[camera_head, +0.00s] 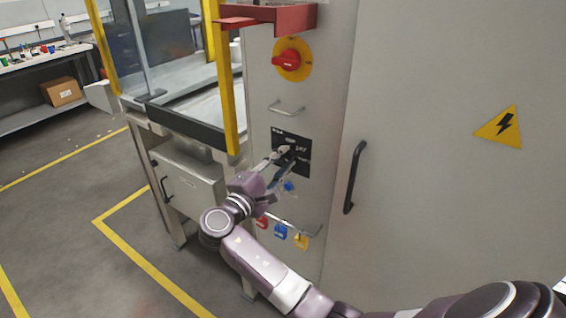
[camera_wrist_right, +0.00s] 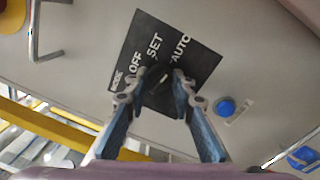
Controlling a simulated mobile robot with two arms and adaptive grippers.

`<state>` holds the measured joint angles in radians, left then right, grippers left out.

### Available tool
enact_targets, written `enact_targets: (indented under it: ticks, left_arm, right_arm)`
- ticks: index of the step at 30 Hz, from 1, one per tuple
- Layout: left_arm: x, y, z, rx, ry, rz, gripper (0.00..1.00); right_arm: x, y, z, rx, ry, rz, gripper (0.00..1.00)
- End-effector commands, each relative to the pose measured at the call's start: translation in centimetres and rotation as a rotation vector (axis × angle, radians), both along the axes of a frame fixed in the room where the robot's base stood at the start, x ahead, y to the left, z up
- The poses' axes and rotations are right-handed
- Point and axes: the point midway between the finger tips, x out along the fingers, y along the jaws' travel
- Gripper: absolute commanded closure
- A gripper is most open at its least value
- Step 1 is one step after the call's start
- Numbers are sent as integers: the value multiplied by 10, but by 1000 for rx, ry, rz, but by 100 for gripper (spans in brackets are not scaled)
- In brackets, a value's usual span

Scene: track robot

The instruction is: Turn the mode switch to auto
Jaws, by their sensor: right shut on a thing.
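The mode switch plate (camera_head: 304,142) is a black square on the grey cabinet front. In the right wrist view the plate (camera_wrist_right: 200,62) looks tilted and reads MODE, OFF, SET and AUTO. My right gripper (camera_head: 284,157) reaches it from the lower left. In the wrist view its two fingertips (camera_wrist_right: 160,80) are shut on the dark switch knob (camera_wrist_right: 162,78), at the plate's lower middle. A small light mark shows on the knob, but I cannot tell for sure which label it points to. The fingers hide part of the knob. My left gripper is not in view.
A blue button (camera_head: 289,187) sits just below the plate. A red rotary switch (camera_head: 288,61) on yellow and a metal handle (camera_head: 287,108) are above. Red, blue and yellow tags (camera_head: 281,231) hang lower. A black door handle (camera_head: 354,178) is to the right.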

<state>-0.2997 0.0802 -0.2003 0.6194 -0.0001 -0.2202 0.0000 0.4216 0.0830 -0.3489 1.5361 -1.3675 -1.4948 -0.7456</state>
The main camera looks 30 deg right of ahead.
Motion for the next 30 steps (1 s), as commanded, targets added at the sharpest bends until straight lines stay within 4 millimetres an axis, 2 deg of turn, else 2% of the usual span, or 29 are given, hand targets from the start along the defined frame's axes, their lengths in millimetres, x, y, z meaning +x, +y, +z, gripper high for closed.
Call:
enact_targets:
  ticks: [9,10,14,23,26,30]
  left_arm:
    - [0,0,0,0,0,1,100]
    - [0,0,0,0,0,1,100]
    - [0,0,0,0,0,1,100]
    - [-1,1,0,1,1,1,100]
    - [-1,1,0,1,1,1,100]
    - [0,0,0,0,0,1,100]
  right_arm:
    - [0,0,-2,3,3,-1,100]
    - [0,0,-2,3,3,-1,74]
    - [0,0,-1,2,2,0,59]
    - [-1,2,-1,2,2,0,59]
    - [-4,9,-1,2,2,1,59]
    - [-14,31,-3,4,3,3,59]
